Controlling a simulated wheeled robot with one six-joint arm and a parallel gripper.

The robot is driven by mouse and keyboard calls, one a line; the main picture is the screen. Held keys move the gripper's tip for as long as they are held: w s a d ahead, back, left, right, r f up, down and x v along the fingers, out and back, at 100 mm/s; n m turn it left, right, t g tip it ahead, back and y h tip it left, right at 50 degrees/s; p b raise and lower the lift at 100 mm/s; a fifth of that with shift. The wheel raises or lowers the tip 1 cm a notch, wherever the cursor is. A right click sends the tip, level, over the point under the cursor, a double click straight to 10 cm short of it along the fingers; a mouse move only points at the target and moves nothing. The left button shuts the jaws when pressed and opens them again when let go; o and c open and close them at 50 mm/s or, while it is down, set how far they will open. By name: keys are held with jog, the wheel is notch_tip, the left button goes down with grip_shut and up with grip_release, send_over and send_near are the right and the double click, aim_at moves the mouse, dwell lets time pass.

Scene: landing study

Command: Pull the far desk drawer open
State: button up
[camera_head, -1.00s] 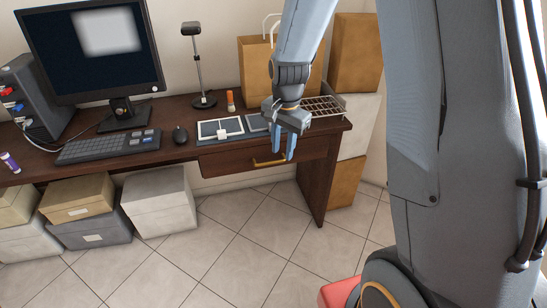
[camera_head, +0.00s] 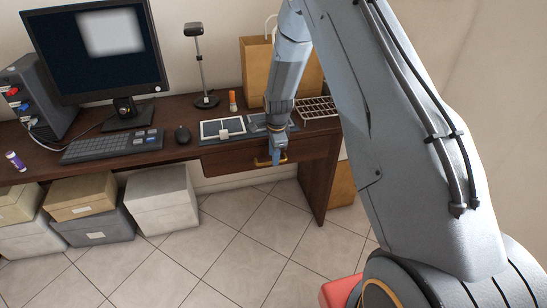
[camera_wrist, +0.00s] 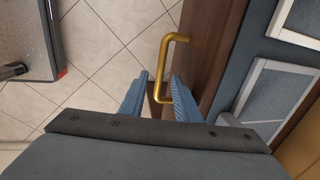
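The desk drawer (camera_head: 225,160) has a dark brown wooden front under the right part of the desk top and looks shut. Its brass bar handle (camera_head: 262,162) is partly hidden behind my gripper (camera_head: 277,160). In the wrist view, the brass handle (camera_wrist: 164,62) stands out from the brown front. My gripper (camera_wrist: 160,92) is open there, with one blue finger on each side of the handle's near end. Gaps show between the fingers and the handle, and I cannot tell whether either touches it.
Storage boxes (camera_head: 160,200) stand below at left. The tiled floor (camera_head: 240,240) before the drawer is clear.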

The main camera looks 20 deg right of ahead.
jog(key=shift+w+f, duration=0.2)
jog(key=shift+f, duration=0.8)
grip_shut()
